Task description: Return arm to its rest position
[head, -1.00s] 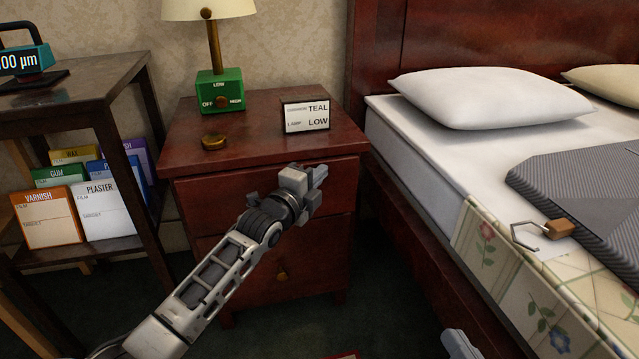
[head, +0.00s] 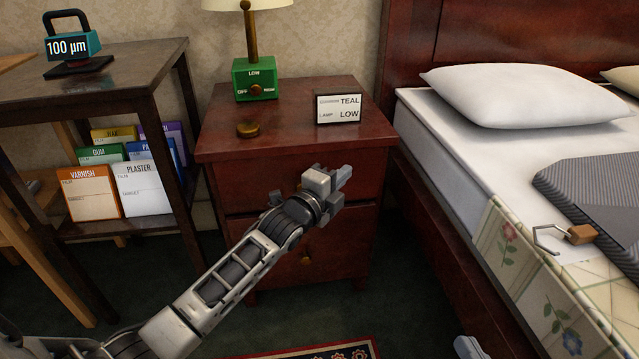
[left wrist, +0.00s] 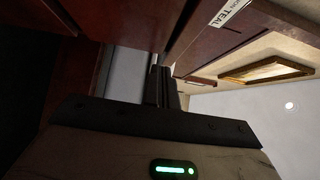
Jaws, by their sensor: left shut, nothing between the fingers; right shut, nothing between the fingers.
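My left arm comes in from the lower left in the head view. Its gripper (head: 340,180) is shut and empty in front of the nightstand's (head: 290,115) upper drawer, below the top's front edge. In the left wrist view the dark fingers (left wrist: 162,88) are together with nothing between them, and reddish wood is close by. My right gripper (head: 468,347) shows only as a grey tip at the bottom edge of the head view, beside the bed; it is shut and holds nothing visible.
The nightstand carries a green lamp (head: 254,82), a brass disc (head: 248,129) and a sign card (head: 339,108). A dark shelf table (head: 120,85) with several labelled cards stands left. The bed (head: 430,140) fills the right. A patterned rug (head: 340,352) lies on the floor.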

